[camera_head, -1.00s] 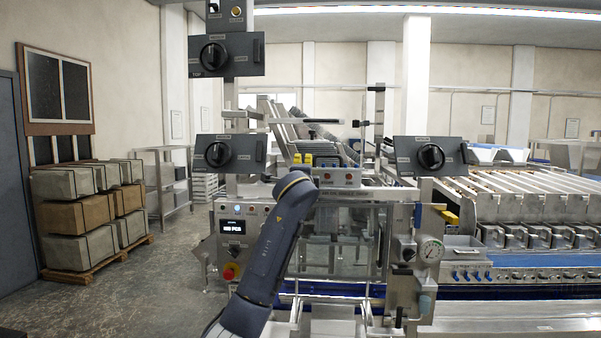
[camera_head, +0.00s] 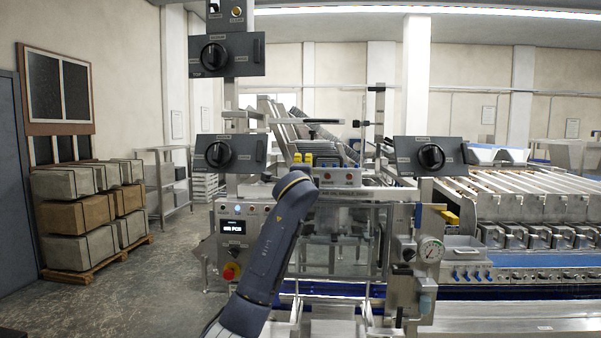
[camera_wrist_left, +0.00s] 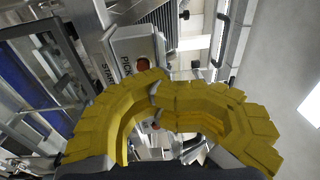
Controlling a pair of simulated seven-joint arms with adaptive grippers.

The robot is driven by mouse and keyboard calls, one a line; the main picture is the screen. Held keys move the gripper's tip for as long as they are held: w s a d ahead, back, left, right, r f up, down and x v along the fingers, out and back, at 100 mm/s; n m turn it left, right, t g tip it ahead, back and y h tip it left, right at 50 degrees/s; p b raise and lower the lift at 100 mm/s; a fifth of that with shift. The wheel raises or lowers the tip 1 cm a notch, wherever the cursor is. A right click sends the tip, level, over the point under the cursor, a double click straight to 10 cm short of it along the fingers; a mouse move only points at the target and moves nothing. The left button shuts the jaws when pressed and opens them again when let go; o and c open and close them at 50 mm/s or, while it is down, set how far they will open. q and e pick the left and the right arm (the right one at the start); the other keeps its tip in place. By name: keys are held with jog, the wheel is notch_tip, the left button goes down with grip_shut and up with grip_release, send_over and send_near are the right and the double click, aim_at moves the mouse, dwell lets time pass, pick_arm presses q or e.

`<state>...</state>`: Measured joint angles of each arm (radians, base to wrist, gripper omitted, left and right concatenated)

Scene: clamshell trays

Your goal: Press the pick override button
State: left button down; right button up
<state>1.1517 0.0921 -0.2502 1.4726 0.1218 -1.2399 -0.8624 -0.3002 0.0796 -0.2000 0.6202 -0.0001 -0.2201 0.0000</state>
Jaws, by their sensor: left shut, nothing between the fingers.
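The pick override control is on a small light-grey box (camera_head: 338,177) at the middle of the machine, with two small reddish buttons on its front. In the left wrist view the box (camera_wrist_left: 136,45) carries a label reading "PICK", beside a red button (camera_wrist_left: 143,65). My left gripper (camera_head: 302,159) has yellow fingers and is just left of and above the box. In the wrist view its fingertips (camera_wrist_left: 157,90) are together and empty, close to the red button. I cannot tell whether they touch it. My right gripper is not in view.
Dark panels with rotary knobs stand left (camera_head: 230,153) and right (camera_head: 431,156) of the box, and another is higher up (camera_head: 226,55). A panel with a display (camera_head: 231,227) and a red emergency knob (camera_head: 231,271) is at lower left. A pallet of crates (camera_head: 92,212) stands far left.

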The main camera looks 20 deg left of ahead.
pick_arm(q)
jog(key=a, duration=0.1)
jog(key=w+a, duration=0.1)
jog(key=w, duration=0.1)
jog(key=shift+w+a+r+n+g+y, duration=0.2)
jog(key=shift+a+r+n+g+y, duration=0.1)
jog(key=shift+a, duration=0.1)
jog(key=shift+v, duration=0.8)
jog(key=shift+d, duration=0.25)
jog(key=shift+s+d+f, duration=0.1)
jog(key=shift+s, duration=0.1)
jog(key=s+d+f, duration=0.2)
jog(key=s, duration=0.4)
jog(key=shift+s+d+f, duration=0.2)
jog(key=shift+s+d, duration=0.05)
jog(key=shift+d, duration=0.15)
dwell(0.6)
